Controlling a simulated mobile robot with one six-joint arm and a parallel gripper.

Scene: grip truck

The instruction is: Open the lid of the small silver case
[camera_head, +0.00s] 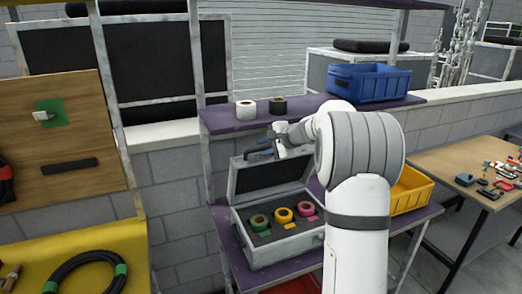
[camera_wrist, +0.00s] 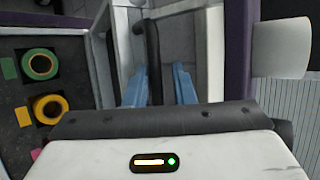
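The small silver case (camera_head: 278,250) stands on the lower purple shelf. Its lid (camera_head: 268,175) is raised, standing up at the back with its dark lining facing out. Green, yellow and pink tape rolls sit in dark foam in the base; the green roll (camera_wrist: 40,64) and yellow roll (camera_wrist: 50,108) show in the wrist view. My gripper (camera_head: 260,149) is at the lid's top edge. In the wrist view its blue fingers (camera_wrist: 159,82) are apart, with a dark bar, apparently the handle (camera_wrist: 153,60), between them. I cannot tell whether either finger touches it.
A white roll (camera_head: 246,109) and a dark roll (camera_head: 278,105) stand on the upper purple shelf (camera_head: 225,122), close above my gripper. A blue crate (camera_head: 370,84) is at that shelf's right. A yellow crate (camera_head: 412,190) is right of the case, partly behind my arm.

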